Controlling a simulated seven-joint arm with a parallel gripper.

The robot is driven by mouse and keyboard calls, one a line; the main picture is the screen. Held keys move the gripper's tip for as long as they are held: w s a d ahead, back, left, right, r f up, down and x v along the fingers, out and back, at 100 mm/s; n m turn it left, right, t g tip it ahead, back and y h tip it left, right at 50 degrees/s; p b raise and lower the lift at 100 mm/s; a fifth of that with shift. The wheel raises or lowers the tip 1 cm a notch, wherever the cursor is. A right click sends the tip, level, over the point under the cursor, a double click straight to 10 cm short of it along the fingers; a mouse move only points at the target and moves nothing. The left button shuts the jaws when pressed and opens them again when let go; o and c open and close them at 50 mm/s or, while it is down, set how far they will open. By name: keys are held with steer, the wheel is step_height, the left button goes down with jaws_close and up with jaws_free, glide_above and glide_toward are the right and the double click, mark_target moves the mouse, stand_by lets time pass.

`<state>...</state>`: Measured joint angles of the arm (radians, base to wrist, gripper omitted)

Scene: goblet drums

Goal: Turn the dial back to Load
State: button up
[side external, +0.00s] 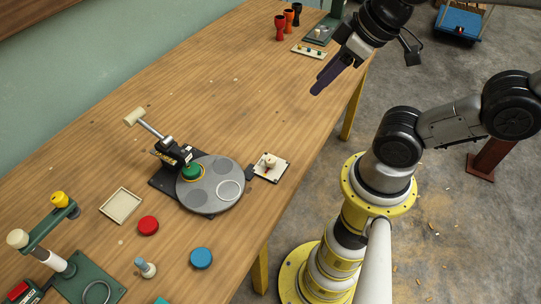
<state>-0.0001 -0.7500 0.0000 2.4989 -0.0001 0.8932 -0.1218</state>
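A round grey dial plate (213,172) lies on a black base on the wooden table, left of centre. It has several round stations; one near its right edge has a white ring (229,190). A green disc (193,172) sits at its upper left, beside a black press (171,151) with a pale-handled lever. A small pale knob (268,163) stands on a square plate just right of the dial; any lettering is too small to read. My gripper (316,92) hangs above the table's right side, well away from the dial and touching nothing. Its finger opening is not distinguishable.
A red disc (148,225), a blue disc (201,258), a small peg (146,268) and a shallow tray (121,205) lie in front. A green lever stand (88,282) is at lower left. Goblet drums (288,20) stand at the back. Table between is mostly clear.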

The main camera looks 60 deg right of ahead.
steer(key=o, duration=0.4)
steer(key=n, duration=0.1)
steer(key=w+n, duration=0.2)
steer(key=n, duration=0.1)
steer(key=shift+r, duration=0.25)
steer(key=n+g, duration=0.5)
steer(key=n, duration=0.6)
glide_above(271, 159)
step_height(271, 159, down, 13)
step_height(271, 159, down, 13)
steer(key=shift+f, duration=0.15)
jaws_close()
